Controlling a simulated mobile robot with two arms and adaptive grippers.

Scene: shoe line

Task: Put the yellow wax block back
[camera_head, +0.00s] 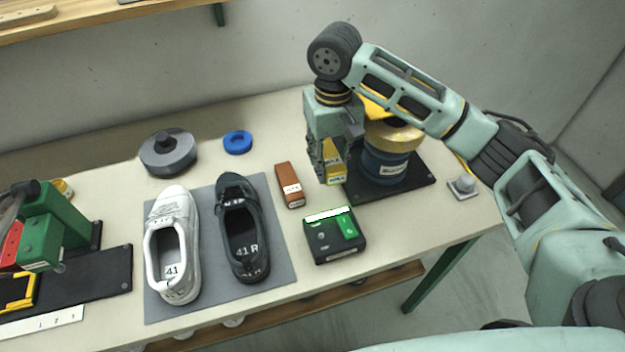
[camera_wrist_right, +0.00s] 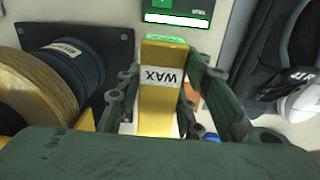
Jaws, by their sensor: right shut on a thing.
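My right gripper (camera_head: 331,176) is shut on the yellow wax block (camera_head: 335,172) and holds it at the back right of the bench, left of the blue drum machine. In the right wrist view the wax block (camera_wrist_right: 162,95) sits between the two fingers of the gripper (camera_wrist_right: 160,100), with its white WAX label upside down. I cannot tell from the head view whether the block's lower end touches anything. My left gripper is not in view.
A brown labelled block (camera_head: 289,185) lies left of the gripper. A black box with a green panel (camera_head: 336,238) is in front. A white shoe (camera_head: 173,240) and a dark shoe (camera_head: 243,225) rest on a grey mat (camera_head: 205,295). The blue drum (camera_head: 386,166) stands close right.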

